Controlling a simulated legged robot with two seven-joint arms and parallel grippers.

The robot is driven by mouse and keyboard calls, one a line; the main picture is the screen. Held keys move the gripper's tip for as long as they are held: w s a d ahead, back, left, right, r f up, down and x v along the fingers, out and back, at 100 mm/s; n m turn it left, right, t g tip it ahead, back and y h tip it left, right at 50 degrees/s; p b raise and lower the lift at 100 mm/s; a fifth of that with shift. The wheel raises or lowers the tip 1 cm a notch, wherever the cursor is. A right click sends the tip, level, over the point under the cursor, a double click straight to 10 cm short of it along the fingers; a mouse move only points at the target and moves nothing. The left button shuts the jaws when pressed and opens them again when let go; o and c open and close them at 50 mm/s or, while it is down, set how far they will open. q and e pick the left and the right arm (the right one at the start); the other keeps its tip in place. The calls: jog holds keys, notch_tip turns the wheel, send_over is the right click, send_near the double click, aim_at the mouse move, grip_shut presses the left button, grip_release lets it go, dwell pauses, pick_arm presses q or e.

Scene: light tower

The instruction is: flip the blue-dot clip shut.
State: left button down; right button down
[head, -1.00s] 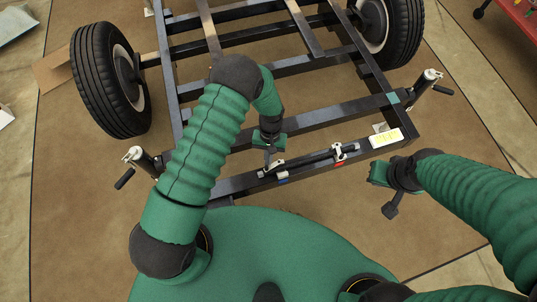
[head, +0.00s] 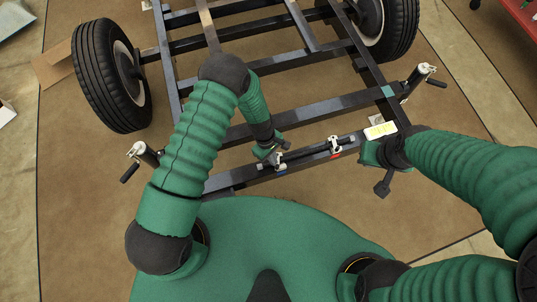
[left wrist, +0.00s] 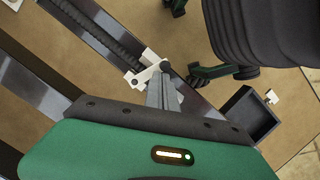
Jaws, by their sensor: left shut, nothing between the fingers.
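The blue-dot clip (head: 278,158) is a small white clip on the dark front beam, with a blue mark (head: 281,172) below it. It holds the left part of a black bar (head: 308,152). My left gripper (head: 283,147) is shut and empty, right at this clip. In the left wrist view its fingertips (left wrist: 162,90) overlap the white clip (left wrist: 146,75); I cannot tell contact, or whether the clip is fully closed. My right gripper (head: 378,168) is near the beam's right end, away from this clip; its jaws are unclear.
A second white clip (head: 334,145) with a red mark (head: 336,157) sits farther right on the beam. A pale label plate (head: 380,131) is by my right gripper. Crank jacks (head: 143,153) (head: 420,76) stand at the frame's sides, with wheels (head: 112,76) beyond.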

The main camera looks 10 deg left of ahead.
pick_arm(q)
jog(key=shift+s+d+r+n, duration=0.1)
jog(key=shift+d+n, duration=0.05)
jog(key=shift+n, duration=0.35)
jog(key=shift+w+b, duration=0.3)
jog(key=shift+w, duration=0.6)
